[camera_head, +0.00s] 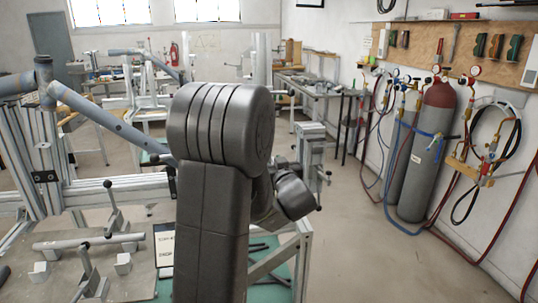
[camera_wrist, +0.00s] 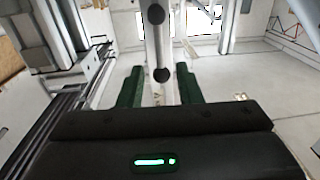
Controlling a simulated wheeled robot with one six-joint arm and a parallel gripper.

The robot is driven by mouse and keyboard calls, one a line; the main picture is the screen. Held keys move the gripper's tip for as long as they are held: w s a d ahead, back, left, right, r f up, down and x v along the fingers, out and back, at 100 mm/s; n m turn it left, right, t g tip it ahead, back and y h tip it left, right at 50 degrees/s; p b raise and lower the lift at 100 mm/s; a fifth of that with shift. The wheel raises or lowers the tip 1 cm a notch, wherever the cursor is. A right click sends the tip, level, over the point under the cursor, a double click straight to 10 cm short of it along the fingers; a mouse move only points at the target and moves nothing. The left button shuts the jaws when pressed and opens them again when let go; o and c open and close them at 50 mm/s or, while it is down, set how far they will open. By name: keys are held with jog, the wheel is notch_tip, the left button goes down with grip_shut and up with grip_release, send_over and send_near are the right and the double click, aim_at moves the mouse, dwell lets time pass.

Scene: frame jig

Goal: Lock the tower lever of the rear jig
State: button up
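In the wrist view, my gripper (camera_wrist: 158,85) is open, its two green fingers spread apart. A pale upright bar and two round black knobs, an upper one (camera_wrist: 156,14) and a lower one (camera_wrist: 161,75), show in line with the gap between the fingers. I cannot tell whether they are between the fingertips or beyond them, and nothing looks gripped. In the head view, a grey metal tower (camera_head: 311,150) with small dark knobs at its right side stands just right of my dark arm. My arm hides my gripper and part of the jig there.
A plate with clamp levers (camera_head: 114,208) and a grey tube (camera_head: 88,241) lies at the lower left. Blue-grey tubes (camera_head: 110,118) cross an aluminium frame at left. Gas cylinders (camera_head: 431,150) and hoses stand along the right wall. The floor (camera_head: 385,255) at right is clear.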

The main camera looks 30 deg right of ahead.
jog(key=shift+w+d, duration=0.2)
jog(key=shift+w, duration=0.9)
jog(key=shift+w+d, duration=0.15)
jog(key=shift+w, duration=0.95)
jog(key=shift+c, duration=0.2)
grip_shut()
